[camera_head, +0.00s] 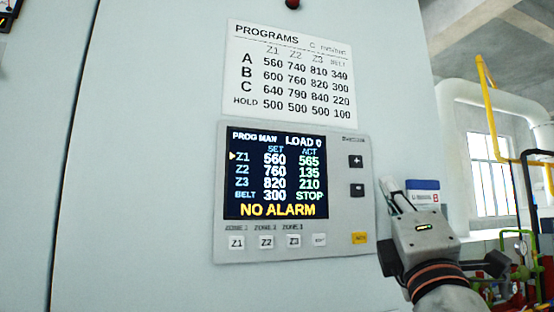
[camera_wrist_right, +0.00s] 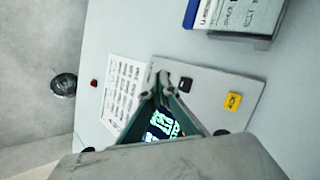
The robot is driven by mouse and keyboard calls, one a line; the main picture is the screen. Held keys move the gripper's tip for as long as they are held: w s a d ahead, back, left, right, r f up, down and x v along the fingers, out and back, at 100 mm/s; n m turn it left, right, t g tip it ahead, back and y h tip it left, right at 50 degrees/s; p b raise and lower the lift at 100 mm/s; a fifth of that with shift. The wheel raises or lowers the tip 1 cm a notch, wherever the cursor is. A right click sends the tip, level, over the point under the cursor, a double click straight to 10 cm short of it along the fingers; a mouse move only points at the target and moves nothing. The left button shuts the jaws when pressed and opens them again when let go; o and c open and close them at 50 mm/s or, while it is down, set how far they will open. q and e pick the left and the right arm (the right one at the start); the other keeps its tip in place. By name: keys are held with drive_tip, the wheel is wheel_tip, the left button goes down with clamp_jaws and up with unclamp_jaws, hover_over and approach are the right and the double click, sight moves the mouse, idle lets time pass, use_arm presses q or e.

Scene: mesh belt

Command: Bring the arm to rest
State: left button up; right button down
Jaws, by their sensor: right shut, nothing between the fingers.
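My right gripper (camera_head: 391,185) is at the right edge of the control panel (camera_head: 366,215), its fingers pointing up and left. Its fingers are shut with nothing between them. In the right wrist view the closed fingertips (camera_wrist_right: 161,80) overlap the panel and partly cover its screen. The lit screen (camera_head: 276,175) reads PROG MAN, LOAD 0, belt STOP and NO ALARM. My left gripper is not in view.
A program chart (camera_head: 291,72) hangs above the panel on the pale cabinet wall (camera_head: 150,150). A blue and white box (camera_head: 423,187) is behind my right gripper. A yellow pipe (camera_head: 489,115) and windows are at the right.

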idle(0.7)
drive_tip(key=w+d+f+m+g+h, duration=0.1)
drive_tip(key=d+f+m+g, duration=0.2)
drive_tip(key=f, duration=1.1)
drive_tip(key=w+d+f+m+g, duration=0.15)
drive_tip(key=d+f+g, duration=0.25)
drive_tip(key=f, duration=1.1)
drive_tip(key=w+d+f+m+g+h, duration=0.1)
drive_tip(key=d+f+m+g, duration=0.2)
drive_tip(key=f, duration=1.1)
drive_tip(key=s+d+f+m+g+h, duration=0.1)
drive_tip(key=s+d+f+m+g, duration=0.3)
drive_tip(key=s+f, duration=1)
drive_tip(key=s+d+f+m+g, duration=0.1)
drive_tip(key=s+d+f+g, duration=0.4)
drive_tip(key=s+f, duration=0.9)
drive_tip(key=w+a+f+m+t+y, duration=0.3)
drive_tip(key=a+f+y, duration=0.4)
drive_tip(key=a+f, duration=0.8)
drive_tip(key=shift+w+a+f+t, duration=0.25)
drive_tip(key=shift+w+a, duration=0.25)
drive_tip(key=shift+w, duration=0.35)
